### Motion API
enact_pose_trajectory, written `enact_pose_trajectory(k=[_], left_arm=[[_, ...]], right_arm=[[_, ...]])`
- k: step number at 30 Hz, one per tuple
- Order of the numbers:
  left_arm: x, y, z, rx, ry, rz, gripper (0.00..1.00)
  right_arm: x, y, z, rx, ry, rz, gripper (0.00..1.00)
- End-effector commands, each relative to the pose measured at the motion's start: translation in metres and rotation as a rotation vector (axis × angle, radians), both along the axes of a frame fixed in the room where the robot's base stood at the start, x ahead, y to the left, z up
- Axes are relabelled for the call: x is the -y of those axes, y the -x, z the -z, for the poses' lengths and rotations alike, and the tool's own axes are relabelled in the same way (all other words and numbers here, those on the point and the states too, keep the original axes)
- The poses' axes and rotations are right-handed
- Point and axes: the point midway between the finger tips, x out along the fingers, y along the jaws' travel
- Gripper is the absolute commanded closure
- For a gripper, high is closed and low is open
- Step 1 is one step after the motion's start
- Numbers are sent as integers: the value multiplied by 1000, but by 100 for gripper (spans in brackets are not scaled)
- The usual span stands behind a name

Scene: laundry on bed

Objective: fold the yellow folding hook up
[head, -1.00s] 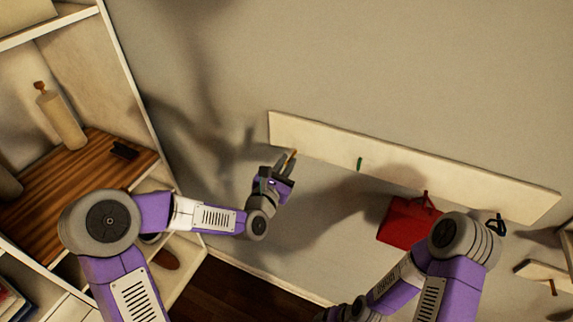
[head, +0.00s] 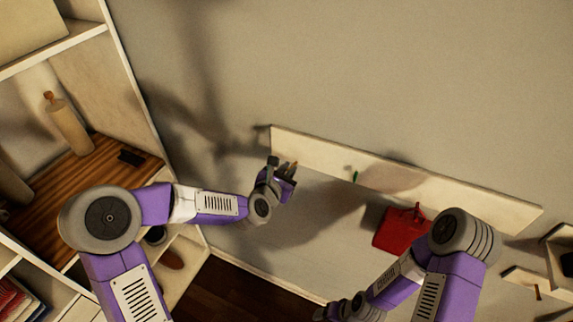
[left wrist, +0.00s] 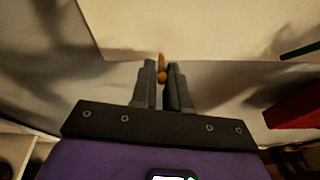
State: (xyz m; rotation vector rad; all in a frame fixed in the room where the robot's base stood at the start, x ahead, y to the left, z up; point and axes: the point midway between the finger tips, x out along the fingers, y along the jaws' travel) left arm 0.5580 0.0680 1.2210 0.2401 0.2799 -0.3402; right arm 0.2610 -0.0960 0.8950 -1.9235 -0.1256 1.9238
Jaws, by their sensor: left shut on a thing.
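The white hook board (head: 420,188) runs along the wall. The yellow folding hook (left wrist: 162,70) shows in the left wrist view between the fingertips of my left gripper (left wrist: 162,84), near the board's lower edge. My left gripper (head: 283,166) is shut on it at the board's left end in the head view. There only a small yellowish tip of the hook (head: 294,163) shows by the fingers. The fingers hide much of the hook, so its exact angle is unclear. My right arm reaches to the bottom of the head view; its fingers cannot be made out.
A green hook (head: 355,176) sits further right on the board. A red bag (head: 400,230) hangs beyond it, close to my right arm. A shelf unit (head: 130,75) with a bottle (head: 68,125) stands at left. The wall above the board is clear.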

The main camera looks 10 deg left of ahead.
Motion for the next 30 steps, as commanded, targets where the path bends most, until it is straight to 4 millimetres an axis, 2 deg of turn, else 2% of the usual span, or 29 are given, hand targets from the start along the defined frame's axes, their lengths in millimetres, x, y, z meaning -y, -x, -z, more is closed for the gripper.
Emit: enact_pose_trajectory(k=[1,9,18,30], left_arm=[[4,0,-10,-36,-12,9,100],[6,-3,-15,-180,-59,12,100],[7,-6,-17,-270,-88,13,100],[7,-6,-15,-297,-96,13,100]], right_arm=[[0,0,-16,0,0,0,28],[0,0,-45,0,0,0,28],[0,0,-58,0,0,0,28],[0,0,-60,0,0,0,28]])
